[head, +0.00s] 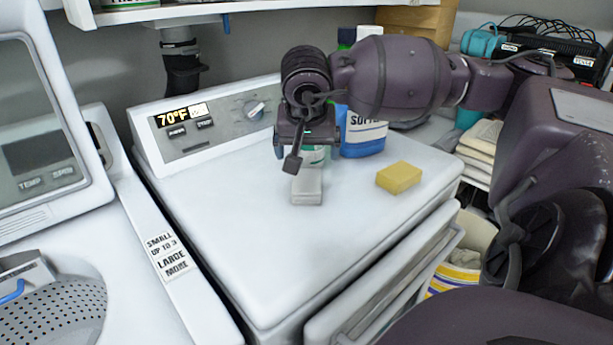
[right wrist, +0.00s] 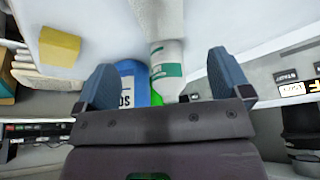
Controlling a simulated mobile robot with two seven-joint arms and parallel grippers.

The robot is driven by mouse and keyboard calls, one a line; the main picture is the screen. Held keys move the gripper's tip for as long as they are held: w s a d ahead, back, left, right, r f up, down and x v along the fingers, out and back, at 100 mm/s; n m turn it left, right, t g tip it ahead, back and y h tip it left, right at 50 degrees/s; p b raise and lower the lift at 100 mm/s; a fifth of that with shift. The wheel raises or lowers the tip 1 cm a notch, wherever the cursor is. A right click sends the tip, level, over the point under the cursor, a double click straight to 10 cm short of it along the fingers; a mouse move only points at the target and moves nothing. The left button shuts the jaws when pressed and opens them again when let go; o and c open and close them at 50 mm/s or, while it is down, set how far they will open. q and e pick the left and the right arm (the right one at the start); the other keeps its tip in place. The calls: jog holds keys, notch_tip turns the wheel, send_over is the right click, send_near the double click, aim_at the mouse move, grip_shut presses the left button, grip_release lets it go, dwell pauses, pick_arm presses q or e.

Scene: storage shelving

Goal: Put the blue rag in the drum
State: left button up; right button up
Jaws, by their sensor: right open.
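No blue rag can be clearly made out in either view. A perforated grey drum (head: 60,312) shows at the lower left of the head view, inside the open white washer. A small blue strip (head: 12,292) lies by its rim at the left edge; I cannot tell what it is. My right gripper (head: 293,160) is open above the back part of the white dryer top. In the right wrist view its two fingers (right wrist: 165,82) stand wide apart, with a white green-labelled container (right wrist: 168,62) showing between them. My left gripper is not in view.
On the dryer top (head: 235,235) are a yellow sponge (head: 399,177), a blue bottle (head: 364,135) and a pale block-like item (head: 307,187). The control panel (head: 205,123) rises behind. A bucket (head: 462,250) stands at right. The dryer's front left surface is clear.

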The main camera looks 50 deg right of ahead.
aim_at(307, 178)
jog(key=b+x, duration=0.1)
jog(key=x, duration=0.9)
jog(key=shift+w+a+f, duration=0.1)
jog(key=shift+w+f, duration=0.05)
jog(key=shift+f, duration=0.2)
jog(key=shift+c, duration=0.4)
